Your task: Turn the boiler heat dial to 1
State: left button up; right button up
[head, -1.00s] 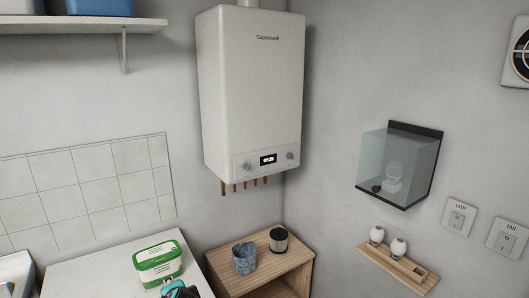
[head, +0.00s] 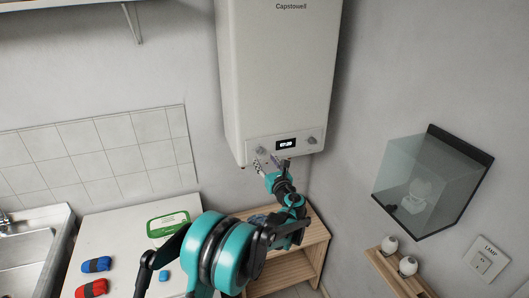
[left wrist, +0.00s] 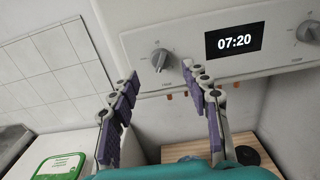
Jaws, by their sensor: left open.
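The white boiler (head: 280,70) hangs on the wall in the corner. Its lower front panel has a left dial (head: 261,151), a display reading 07:20 (head: 286,143) and a right dial (head: 312,140). Their labels are too small to read. My left gripper (head: 269,164) is raised just in front of and below the left dial. In the left wrist view, its purple-padded fingers (left wrist: 160,80) are spread apart and empty. The left dial (left wrist: 160,60) shows between and beyond the fingertips, not gripped, and the right dial (left wrist: 307,30) is at the far right. My right gripper is not in view.
A wooden shelf unit (head: 318,238) stands below the boiler, and copper pipes (left wrist: 185,94) stick out underneath it. A counter (head: 125,225) with a green-and-white tub (head: 168,224) is at left. A glass case (head: 415,180) hangs at right.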

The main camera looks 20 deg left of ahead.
aim_at(261, 153)
pick_arm(q)
jog(key=x, duration=0.4)
jog(key=shift+w+f, duration=0.1)
jog(key=shift+w, duration=0.1)
jog(key=shift+w+a, duration=0.25)
jog(key=shift+w, duration=0.05)
grip_shut()
